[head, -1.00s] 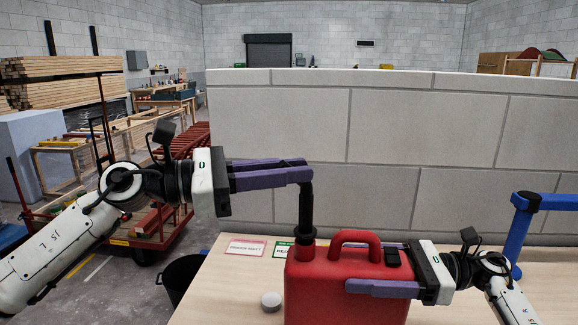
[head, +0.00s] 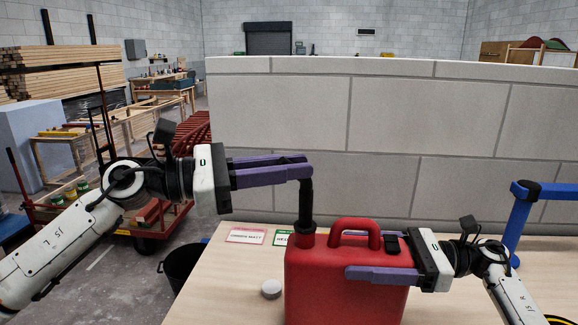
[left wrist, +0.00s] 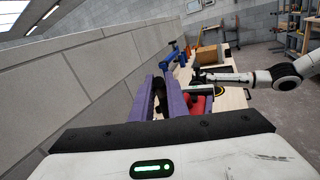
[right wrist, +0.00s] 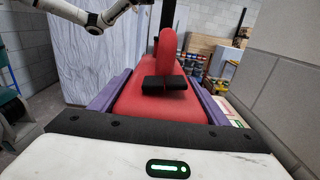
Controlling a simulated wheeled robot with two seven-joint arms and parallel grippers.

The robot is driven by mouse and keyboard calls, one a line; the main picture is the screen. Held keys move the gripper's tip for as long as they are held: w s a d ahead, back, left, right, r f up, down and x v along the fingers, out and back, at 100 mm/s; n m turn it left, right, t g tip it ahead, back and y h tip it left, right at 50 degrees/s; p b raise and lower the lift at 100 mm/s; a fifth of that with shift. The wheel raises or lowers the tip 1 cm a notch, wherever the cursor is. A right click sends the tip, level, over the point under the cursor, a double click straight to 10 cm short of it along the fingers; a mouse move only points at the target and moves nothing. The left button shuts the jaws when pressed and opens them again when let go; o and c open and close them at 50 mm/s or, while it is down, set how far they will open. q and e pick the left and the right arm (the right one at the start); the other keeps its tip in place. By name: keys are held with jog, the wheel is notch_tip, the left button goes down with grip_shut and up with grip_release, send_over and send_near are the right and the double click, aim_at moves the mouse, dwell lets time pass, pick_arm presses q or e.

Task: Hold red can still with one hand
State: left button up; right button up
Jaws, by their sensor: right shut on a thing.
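The red can (head: 340,290) stands upright on the table, with a handle on top and a black spout (head: 306,205) rising from its neck at the left. My right gripper (head: 368,258) is shut on the can's upper body from the right. In the right wrist view its purple fingers lie along both sides of the can (right wrist: 140,105). My left gripper (head: 307,168) is at the top of the spout, well above the can. In the left wrist view the dark spout (left wrist: 160,95) shows between its fingers; whether they press on it is unclear. The can's lower part is cut off.
A small white round thing (head: 271,289) and two label cards, one pink-edged (head: 246,236) and one green-edged (head: 282,238), lie left of the can. A blue frame (head: 521,215) stands at the right. A block wall (head: 400,140) rises behind the table (head: 230,290). A black bin (head: 181,265) is at the left.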

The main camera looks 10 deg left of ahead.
pick_arm(q)
jog(key=o, duration=0.5)
jog(key=shift+f, duration=0.15)
jog(key=shift+c, duration=0.2)
jog(key=v, duration=1.2)
pick_arm(e)
jog(key=o, duration=2.4)
pick_arm(q)
jog(key=shift+f, duration=0.1)
